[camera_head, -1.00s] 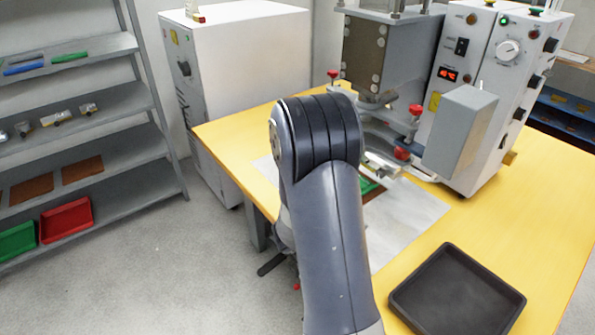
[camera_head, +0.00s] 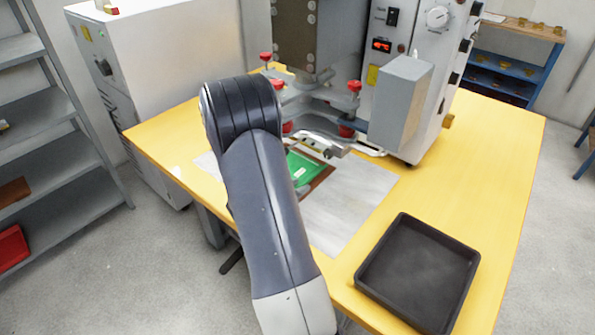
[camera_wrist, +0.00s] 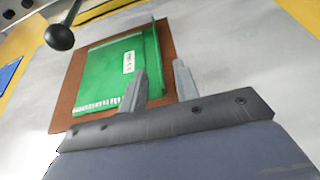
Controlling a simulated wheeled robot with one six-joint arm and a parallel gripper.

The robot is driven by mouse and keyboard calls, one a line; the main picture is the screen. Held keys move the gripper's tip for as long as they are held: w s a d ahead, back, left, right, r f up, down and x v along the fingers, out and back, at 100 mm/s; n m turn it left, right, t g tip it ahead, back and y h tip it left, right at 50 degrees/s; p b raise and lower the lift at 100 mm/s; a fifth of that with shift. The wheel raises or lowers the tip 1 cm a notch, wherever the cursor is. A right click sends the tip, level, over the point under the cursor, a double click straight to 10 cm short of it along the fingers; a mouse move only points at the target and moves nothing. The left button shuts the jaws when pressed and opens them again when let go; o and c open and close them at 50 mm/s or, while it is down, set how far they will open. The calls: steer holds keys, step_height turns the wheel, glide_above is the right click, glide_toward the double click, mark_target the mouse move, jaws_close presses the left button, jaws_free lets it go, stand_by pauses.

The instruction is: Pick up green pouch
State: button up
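The green pouch (camera_head: 303,171) lies flat on a brown pad (camera_head: 319,181) on the table, partly hidden by my arm in the head view. In the wrist view the pouch (camera_wrist: 117,70), with a small white label, lies on the brown pad (camera_wrist: 66,98). My gripper (camera_wrist: 157,78) shows two grey fingers standing apart with a gap between them. The left finger overlaps the pouch's lower right part in the picture, and the right finger is beyond the pad's right edge. I cannot tell whether the fingers touch the pouch.
A welding machine (camera_head: 403,100) with red knobs stands behind the pad. A black tray (camera_head: 418,272) sits at the table's front right. A grey-white sheet (camera_head: 350,205) lies under the pad. A black ball knob (camera_wrist: 59,37) shows in the wrist view. The yellow table's right side is clear.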

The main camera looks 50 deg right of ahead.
steer(key=shift+x, duration=1.4)
steer(key=shift+c, duration=0.4)
jaws_close()
